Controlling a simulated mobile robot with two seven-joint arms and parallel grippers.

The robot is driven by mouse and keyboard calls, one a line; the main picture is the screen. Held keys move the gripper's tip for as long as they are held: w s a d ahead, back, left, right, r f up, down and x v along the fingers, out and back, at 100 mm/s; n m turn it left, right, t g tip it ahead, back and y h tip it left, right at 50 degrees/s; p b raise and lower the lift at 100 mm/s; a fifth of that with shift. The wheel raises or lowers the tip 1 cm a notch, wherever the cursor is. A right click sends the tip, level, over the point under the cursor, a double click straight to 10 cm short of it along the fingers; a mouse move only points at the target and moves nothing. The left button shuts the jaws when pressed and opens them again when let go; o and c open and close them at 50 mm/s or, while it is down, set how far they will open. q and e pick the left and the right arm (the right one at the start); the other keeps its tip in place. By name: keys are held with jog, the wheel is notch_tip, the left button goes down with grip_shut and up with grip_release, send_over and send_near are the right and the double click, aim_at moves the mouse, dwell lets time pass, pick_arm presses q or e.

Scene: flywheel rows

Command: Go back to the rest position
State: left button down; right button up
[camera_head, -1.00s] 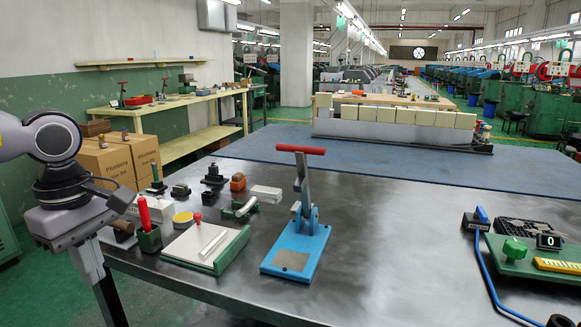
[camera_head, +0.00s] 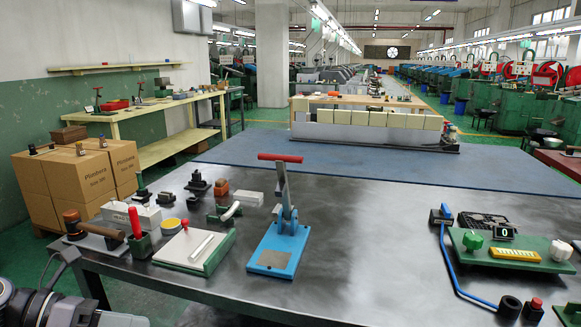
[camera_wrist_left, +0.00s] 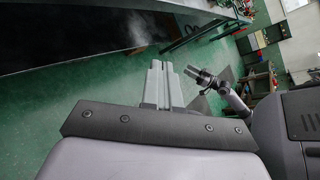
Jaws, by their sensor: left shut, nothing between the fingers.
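My left gripper (camera_wrist_left: 160,66) shows in the left wrist view with its two grey fingers side by side, shut and empty, pointing towards the green floor. In the head view only part of my left arm shows in the bottom left corner, below the table's left front edge; its fingers are out of the picture. A jointed arm with a small two-pronged gripper (camera_wrist_left: 197,74) shows right of the fingers in the left wrist view. It looks like my right one, too small to tell whether open or shut.
The dark workbench (camera_head: 360,270) carries a blue toggle press (camera_head: 280,250) with a red handle, a white-topped green plate (camera_head: 187,247), a mallet (camera_head: 90,228) and a green fixture (camera_head: 510,250) at right. Cardboard boxes (camera_head: 75,182) stand left. The bench between press and fixture is clear.

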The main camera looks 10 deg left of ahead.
pick_arm(q)
notch_tip(320, 180, down, 11)
jog(key=s+n+t+y+p, duration=0.1)
jog(key=n+t+y+p, duration=0.45)
jog(key=n, duration=1.85)
jog(key=s+d+f+n+g+y, duration=0.1)
jog(key=s+d+f+n+y, duration=0.3)
jog(key=s+d+f+n, duration=0.5)
jog(key=d+f+n, duration=0.1)
jog(key=d+n, duration=0.1)
jog(key=n, duration=0.3)
jog(key=shift+n, duration=0.4)
jog(key=shift+w+d, duration=0.15)
